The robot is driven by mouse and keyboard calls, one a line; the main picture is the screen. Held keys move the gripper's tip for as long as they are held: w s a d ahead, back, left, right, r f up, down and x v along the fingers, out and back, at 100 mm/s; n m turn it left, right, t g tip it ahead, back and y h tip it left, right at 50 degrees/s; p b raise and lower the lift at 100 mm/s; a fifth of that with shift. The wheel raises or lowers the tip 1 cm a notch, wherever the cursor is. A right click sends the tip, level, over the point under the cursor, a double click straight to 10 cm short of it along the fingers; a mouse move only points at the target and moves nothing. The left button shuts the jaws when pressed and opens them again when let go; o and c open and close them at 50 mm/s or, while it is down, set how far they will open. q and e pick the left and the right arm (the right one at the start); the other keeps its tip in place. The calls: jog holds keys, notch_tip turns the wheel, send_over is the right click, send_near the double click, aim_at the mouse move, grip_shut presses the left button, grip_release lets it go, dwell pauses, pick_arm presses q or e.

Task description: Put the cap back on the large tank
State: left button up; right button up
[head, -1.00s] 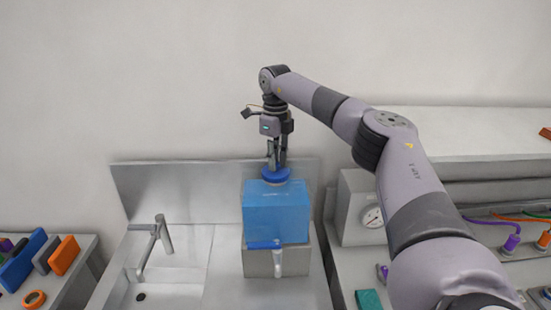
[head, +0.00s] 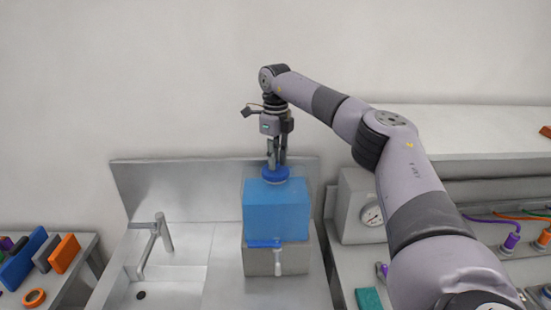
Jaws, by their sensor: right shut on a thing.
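My right gripper (head: 276,164) points straight down from above and is shut on the cap. Whether the cap is fully seated cannot be told from this view. My left gripper is not in view.
A sink with a grey faucet (head: 151,243) is left of the tank. A box with a round gauge (head: 371,216) stands to the right. Coloured blocks (head: 64,254) and an orange ring (head: 34,298) lie on the left bench. A wall is behind.

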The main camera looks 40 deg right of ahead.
dwell(0.3)
jog(key=o, duration=0.9)
jog(key=shift+o, duration=0.3)
jog(key=o, duration=0.4)
jog(key=shift+o, duration=0.2)
jog(key=shift+r, duration=3.45)
grip_shut()
